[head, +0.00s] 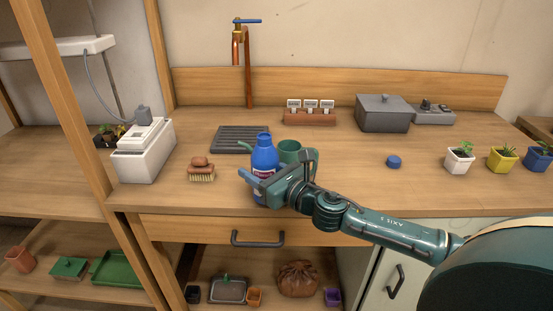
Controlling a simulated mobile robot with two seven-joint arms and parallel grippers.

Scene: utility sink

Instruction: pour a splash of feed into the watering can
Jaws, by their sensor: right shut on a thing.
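A blue bottle (264,156) with a partly hidden label stands upright at the front of the wooden counter; I take it to be the feed. My right gripper (262,182) is shut on its lower body. Whether the bottle touches the counter I cannot tell. The green watering can (290,148) is just behind and to the right of the bottle, partly hidden by the bottle and my gripper. A small round blue cap (393,162) lies on the counter to the right. My left gripper is not in view.
A scrubbing brush (201,174) and a white box (145,155) are on the left. A dark drain mat (241,139) lies under a copper tap (240,50). Behind are a seed-packet rack (310,116) and a grey lidded box (383,113). Small potted plants (459,158) stand right. Counter around the cap is clear.

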